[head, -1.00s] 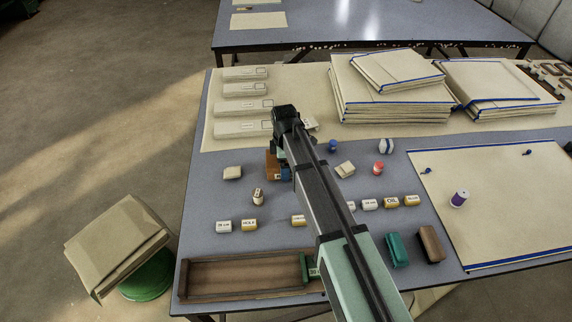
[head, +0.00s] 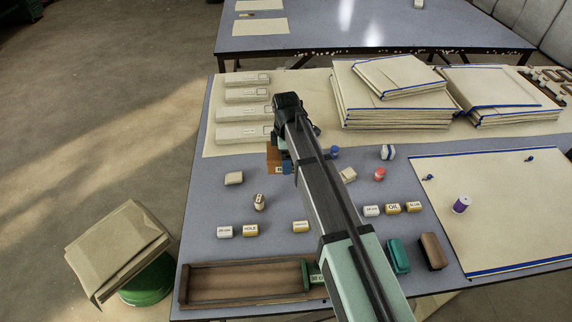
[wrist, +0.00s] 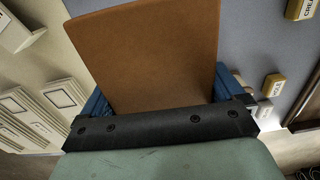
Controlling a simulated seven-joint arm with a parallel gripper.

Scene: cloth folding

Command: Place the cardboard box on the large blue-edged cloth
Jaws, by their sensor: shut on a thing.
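The cardboard box, a plain orange-brown block, is in my gripper; its edge shows left of my wrist in the head view (head: 272,158). In the wrist view the box (wrist: 160,55) fills the space between the blue fingers of my gripper (wrist: 160,85). My gripper (head: 281,166) is shut on it, over the left-middle of the table and partly hidden by my arm. The large cloth with blue edges (head: 480,230) lies flat at the right of the table, well to the right of my gripper. A purple spool stands on it, with small blue pins near its far edge.
Stacks of folded cloths (head: 392,105) lie at the back. Small labelled blocks, a red spool (head: 379,174), a teal block (head: 397,254) and a brown block (head: 432,251) lie between my gripper and the cloth. A wooden tray (head: 245,302) is at the front left.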

